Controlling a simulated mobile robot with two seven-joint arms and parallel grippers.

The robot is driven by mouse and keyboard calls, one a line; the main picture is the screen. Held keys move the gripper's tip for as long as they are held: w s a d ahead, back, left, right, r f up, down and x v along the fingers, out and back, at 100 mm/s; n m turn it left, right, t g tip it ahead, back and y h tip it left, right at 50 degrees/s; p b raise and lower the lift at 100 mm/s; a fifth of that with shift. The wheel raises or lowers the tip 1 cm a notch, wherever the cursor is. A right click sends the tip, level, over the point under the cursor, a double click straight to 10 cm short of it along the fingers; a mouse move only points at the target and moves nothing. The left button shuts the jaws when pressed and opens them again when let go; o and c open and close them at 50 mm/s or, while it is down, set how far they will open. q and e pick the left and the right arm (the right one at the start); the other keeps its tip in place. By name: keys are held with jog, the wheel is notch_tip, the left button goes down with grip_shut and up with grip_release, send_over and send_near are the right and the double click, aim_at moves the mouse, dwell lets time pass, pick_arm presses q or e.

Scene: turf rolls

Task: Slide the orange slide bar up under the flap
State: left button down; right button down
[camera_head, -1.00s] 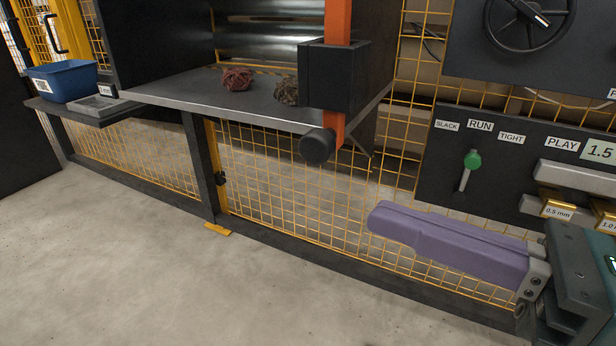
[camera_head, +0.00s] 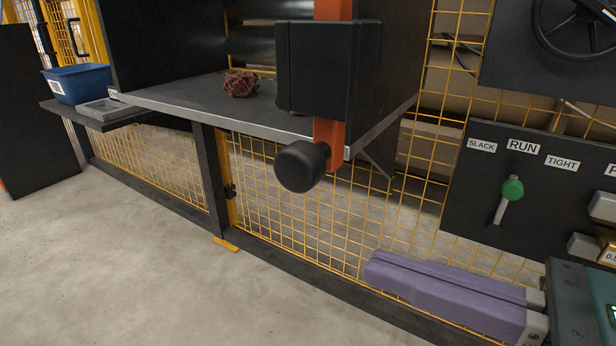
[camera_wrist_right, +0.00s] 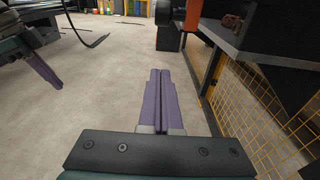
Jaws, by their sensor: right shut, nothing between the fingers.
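The orange slide bar (camera_head: 328,132) stands upright at the front right of the dark shelf. It passes through a black block (camera_head: 328,68) and has a round black knob (camera_head: 303,166) at its lower end. The bar also shows at the top of the right wrist view (camera_wrist_right: 189,14). My right gripper (camera_head: 376,268) has purple fingers, shut and empty, below and right of the knob and apart from it; its fingers show in the right wrist view (camera_wrist_right: 160,72). My left gripper's purple fingers (camera_wrist_right: 43,70) show at the left there, jaw state unclear. I cannot make out the flap.
The shelf (camera_head: 190,98) carries a reddish tangled clump (camera_head: 240,83). A panel with a green-knobbed lever (camera_head: 511,189) is at the right. Yellow mesh (camera_head: 290,195) stands beneath the shelf. A blue bin (camera_head: 77,84) is at the left. The concrete floor in front is clear.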

aim_at(329, 50)
jog(key=w+a+r, duration=0.3)
jog(key=w+a, duration=0.1)
jog(key=a, duration=0.1)
jog(key=shift+a+r, duration=0.15)
jog(key=shift+a, duration=0.1)
jog(key=shift+p, duration=0.3)
notch_tip(329, 50, up, 11)
jog(key=p, duration=1)
jog(key=shift+f, duration=0.2)
